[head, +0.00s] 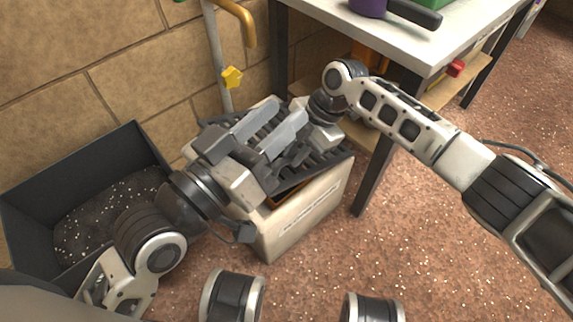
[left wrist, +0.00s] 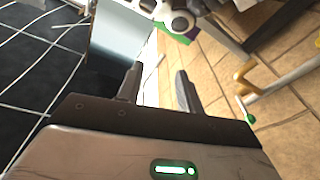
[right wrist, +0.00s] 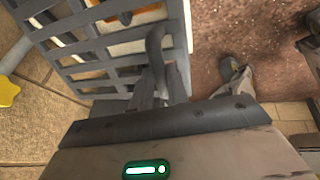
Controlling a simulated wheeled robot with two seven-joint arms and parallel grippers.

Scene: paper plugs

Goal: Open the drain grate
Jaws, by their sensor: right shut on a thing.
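The dark slatted drain grate (head: 318,172) lies over the top of a pale box (head: 305,215) with writing on its side. Its near edge stands off the rim, with orange showing in the gap. The right wrist view shows the grate's bars (right wrist: 88,48) close up. My right gripper (head: 292,155) is over the grate and shut on one of its bars; the exact grip is partly hidden. My left gripper (head: 286,112) is above the grate, its two fingers apart. The left wrist view shows nothing between these fingers (left wrist: 158,85).
A dark bin (head: 75,165) with speckled dark contents stands at the left by the tiled wall. A white-topped table (head: 400,45) stands at the back right, its leg close to the box. A pipe with a yellow star knob (head: 232,77) rises behind. Floor in front is clear.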

